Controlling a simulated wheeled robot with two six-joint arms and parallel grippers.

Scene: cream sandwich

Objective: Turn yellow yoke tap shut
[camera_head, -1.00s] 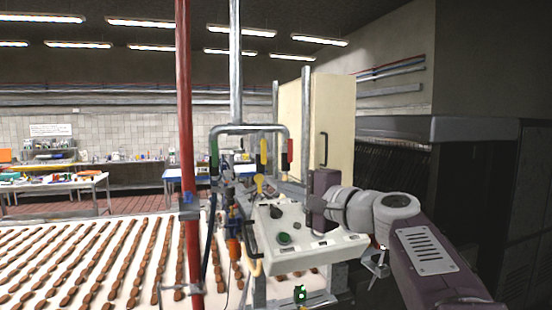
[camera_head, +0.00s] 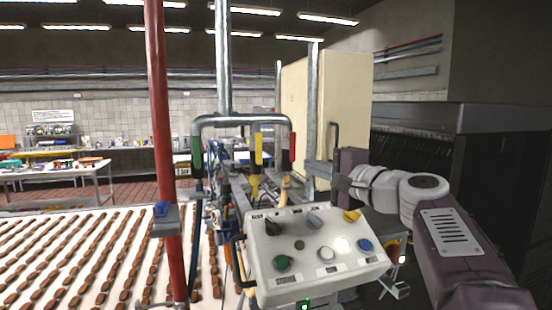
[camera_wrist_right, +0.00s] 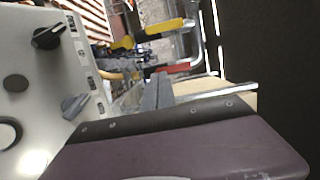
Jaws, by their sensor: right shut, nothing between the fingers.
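The grey pipe yoke (camera_head: 240,121) stands behind the control panel. Its yellow tap handle (camera_head: 258,150) hangs straight down between a green handle (camera_head: 197,152) on the left and a red one (camera_head: 292,148) on the right. In the right wrist view the yellow handle (camera_wrist_right: 165,27) lies beyond the red handle (camera_wrist_right: 172,69). My right gripper (camera_head: 318,170) is to the right of the red handle, apart from the yellow one. Its fingers (camera_wrist_right: 158,90) are together and empty, pointing towards the handles. My left gripper is out of view.
A white control panel (camera_head: 316,262) with knobs and buttons stands just below and in front of the yoke. A red post (camera_head: 164,120) rises at the left, and a steel post (camera_head: 313,100) behind my gripper. A conveyor with brown bars (camera_head: 70,255) fills the lower left.

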